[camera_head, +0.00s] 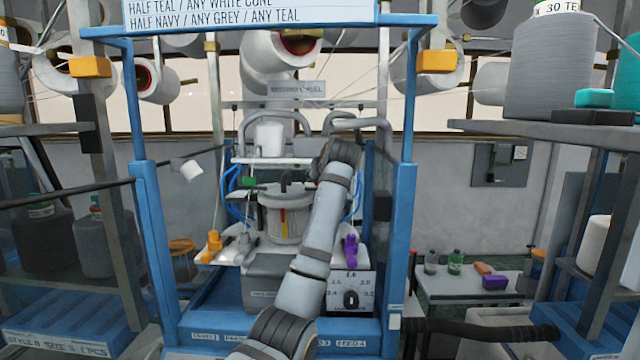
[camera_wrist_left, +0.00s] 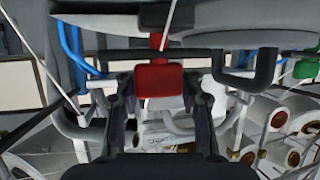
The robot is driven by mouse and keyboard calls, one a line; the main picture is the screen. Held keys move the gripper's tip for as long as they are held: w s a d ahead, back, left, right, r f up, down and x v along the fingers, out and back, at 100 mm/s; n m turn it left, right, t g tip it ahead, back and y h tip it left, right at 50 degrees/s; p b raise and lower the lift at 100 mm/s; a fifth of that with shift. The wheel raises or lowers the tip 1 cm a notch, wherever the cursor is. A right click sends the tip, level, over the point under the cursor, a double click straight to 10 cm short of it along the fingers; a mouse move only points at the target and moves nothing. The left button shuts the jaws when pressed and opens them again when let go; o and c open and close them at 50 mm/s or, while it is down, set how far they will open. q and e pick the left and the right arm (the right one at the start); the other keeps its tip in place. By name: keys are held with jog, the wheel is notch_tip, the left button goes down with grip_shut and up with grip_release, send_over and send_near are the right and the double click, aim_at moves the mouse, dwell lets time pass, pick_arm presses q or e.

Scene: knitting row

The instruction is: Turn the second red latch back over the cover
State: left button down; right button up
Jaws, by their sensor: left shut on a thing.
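In the left wrist view a red latch (camera_wrist_left: 158,80) with a short red stem hangs from a grey rounded part at the top. My left gripper (camera_wrist_left: 158,92) has its two dark fingers on either side of the latch and is shut on it. In the head view my left arm reaches up the middle to the knitting machine (camera_head: 287,215), in front of its right part. The left fingertips are hidden or too small to make out there. The cover and any other latch cannot be told apart clearly. My right gripper is in neither view.
A blue frame (camera_head: 148,230) stands around the machine, with upright posts on both sides. A purple object (camera_head: 350,250) and a dial panel (camera_head: 350,290) are right of my forearm. An orange object (camera_head: 212,246) is left.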

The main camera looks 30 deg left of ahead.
pick_arm(q)
jog(key=m+t+h, duration=0.1)
jog(key=m+t+h+b, duration=0.1)
jog(key=m, duration=0.1)
jog(key=shift+w+d+h, duration=0.15)
jog(key=shift+d+h, duration=0.1)
jog(key=shift+h, duration=0.15)
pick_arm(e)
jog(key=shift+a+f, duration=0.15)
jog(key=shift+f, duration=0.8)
pick_arm(q)
jog(key=c, duration=0.8)
grip_release()
jog(key=shift+s+d+r, duration=0.1)
jog(key=shift+s+d, duration=0.05)
jog(key=shift+s, duration=0.1)
jog(key=v, duration=1.1)
jog(key=shift+s+d, duration=0.2)
jog(key=shift+s, duration=0.05)
